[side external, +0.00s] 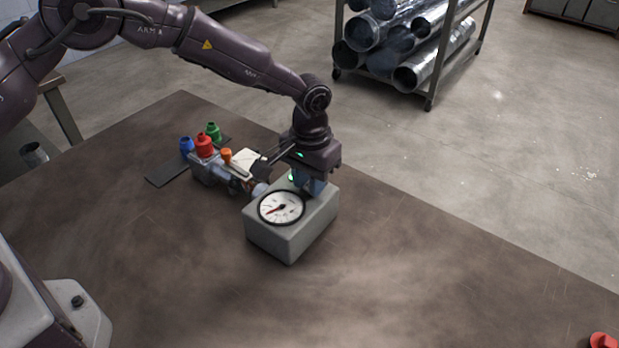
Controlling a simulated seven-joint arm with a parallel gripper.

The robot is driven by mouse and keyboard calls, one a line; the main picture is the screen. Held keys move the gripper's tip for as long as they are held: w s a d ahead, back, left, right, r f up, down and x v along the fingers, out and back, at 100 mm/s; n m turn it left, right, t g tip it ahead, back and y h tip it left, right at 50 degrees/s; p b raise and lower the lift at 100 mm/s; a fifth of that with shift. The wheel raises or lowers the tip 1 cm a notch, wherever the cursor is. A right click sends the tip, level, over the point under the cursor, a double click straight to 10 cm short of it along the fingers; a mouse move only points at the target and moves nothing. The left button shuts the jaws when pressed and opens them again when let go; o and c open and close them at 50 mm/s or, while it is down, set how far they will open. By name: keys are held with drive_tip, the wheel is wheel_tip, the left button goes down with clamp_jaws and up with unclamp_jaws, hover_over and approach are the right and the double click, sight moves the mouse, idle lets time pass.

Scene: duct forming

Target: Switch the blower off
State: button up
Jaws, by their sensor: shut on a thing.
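A grey box (290,235) with a round white dial gauge (282,207) stands on the table and appears to be the blower's control box. The gauge has a red needle pointing to the lower left. A small green light (291,177) glows at the back of the box top. My gripper (308,184) points down at the back of the box top, behind the gauge. It is shut on a blue part there, which looks like a switch or knob. The gripper mostly hides this part, so its setting cannot be seen.
Left of the box stands a grey fixture (205,170) with blue, red, green and orange caps, close to my gripper. A dark flat strip (165,173) lies beside it. The table front is clear. A red object (604,341) shows at the lower right corner.

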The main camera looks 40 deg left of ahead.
drive_tip(key=shift+w+r+g, duration=0.1)
drive_tip(key=shift+w+g, duration=0.15)
drive_tip(key=shift+g, duration=0.7)
drive_tip(key=shift+w+r+g, duration=0.1)
drive_tip(key=shift+w+g, duration=0.1)
drive_tip(key=shift+g, duration=0.75)
drive_tip(key=o, duration=0.9)
drive_tip(key=shift+r, duration=0.1)
drive_tip(key=shift+w+r, duration=0.15)
drive_tip(key=shift+r, duration=0.2)
drive_tip(key=r, duration=0.9)
drive_tip(key=shift+w, duration=0.35)
